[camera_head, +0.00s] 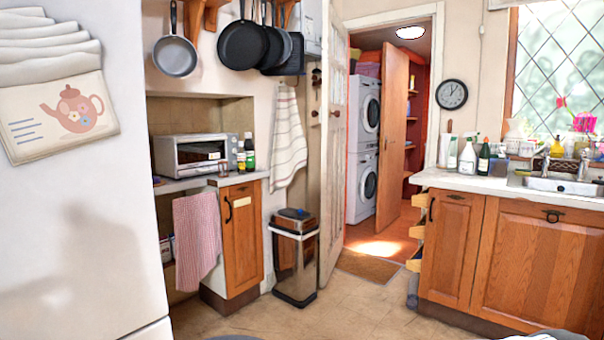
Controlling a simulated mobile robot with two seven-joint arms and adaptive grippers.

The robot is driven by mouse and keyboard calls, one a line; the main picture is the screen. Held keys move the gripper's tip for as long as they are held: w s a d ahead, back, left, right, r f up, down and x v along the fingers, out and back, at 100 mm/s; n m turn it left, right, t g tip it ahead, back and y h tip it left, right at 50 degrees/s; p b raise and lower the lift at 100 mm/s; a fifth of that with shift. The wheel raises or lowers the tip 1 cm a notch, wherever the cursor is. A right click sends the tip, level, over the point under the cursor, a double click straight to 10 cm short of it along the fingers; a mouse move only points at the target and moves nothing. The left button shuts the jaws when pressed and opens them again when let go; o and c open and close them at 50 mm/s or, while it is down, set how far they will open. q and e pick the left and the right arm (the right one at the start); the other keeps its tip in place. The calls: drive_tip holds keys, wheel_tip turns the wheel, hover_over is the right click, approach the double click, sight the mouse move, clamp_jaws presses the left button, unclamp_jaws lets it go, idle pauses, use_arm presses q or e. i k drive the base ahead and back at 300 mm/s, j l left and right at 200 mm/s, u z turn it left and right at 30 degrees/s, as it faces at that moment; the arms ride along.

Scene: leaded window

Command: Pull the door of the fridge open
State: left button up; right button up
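The fridge (85,225) is the large white body filling the left side of the head view, close to me. Its front looks flat and shut, with a seam near the bottom edge. Tea towels with a printed teapot (70,115) hang on its upper part. No handle shows; the fridge's left side and base are outside the picture. A soft shadow falls on the fridge front. Neither of my grippers shows. Only small grey and white pieces, perhaps of my arms, show at the bottom edge.
A counter with a toaster oven (193,154) stands right of the fridge, a bin (294,258) beside it. An open doorway leads to stacked washing machines (362,150). Sink cabinets (500,250) stand at the right. The tiled floor (345,310) between is clear.

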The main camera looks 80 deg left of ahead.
sight(81, 257)
drive_tip(key=u, duration=0.55)
drive_tip(key=l+u, duration=0.1)
drive_tip(key=u, duration=0.4)
drive_tip(key=k+u, duration=0.1)
drive_tip(key=u, duration=1.5)
drive_tip(key=k+u, duration=0.1)
drive_tip(key=u, duration=0.95)
drive_tip(key=j+u, duration=0.1)
drive_tip(key=u, duration=0.45)
